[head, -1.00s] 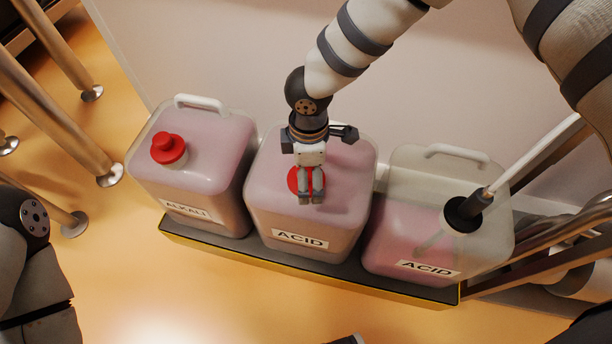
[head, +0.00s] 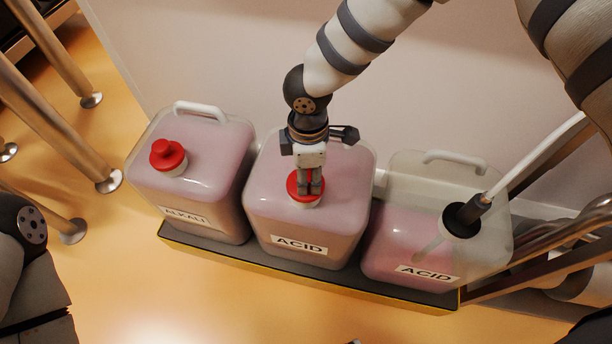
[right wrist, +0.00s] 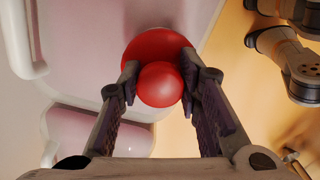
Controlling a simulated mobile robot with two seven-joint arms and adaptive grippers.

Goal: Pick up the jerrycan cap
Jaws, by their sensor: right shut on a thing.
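The red jerrycan cap (head: 294,187) sits on the middle jerrycan (head: 265,210), which is labelled ACID. My right gripper (head: 310,192) reaches down from above and is shut on the knob of this cap. In the right wrist view the red cap (right wrist: 150,50) shows with its round knob between the two fingertips (right wrist: 160,85). The cap appears to rest on the neck of the jerrycan. Part of the cap is hidden behind the fingers in the head view. Of my left arm only a dark part shows at the left edge; its gripper is not in view.
Left of it stands the ALKALI jerrycan (head: 190,190) with its own red cap (head: 167,155). On the right, another ACID jerrycan (head: 400,245) has a black fitting (head: 462,218) and a white tube. All stand on a yellow-edged tray (head: 300,266). Metal legs (head: 60,120) stand at left.

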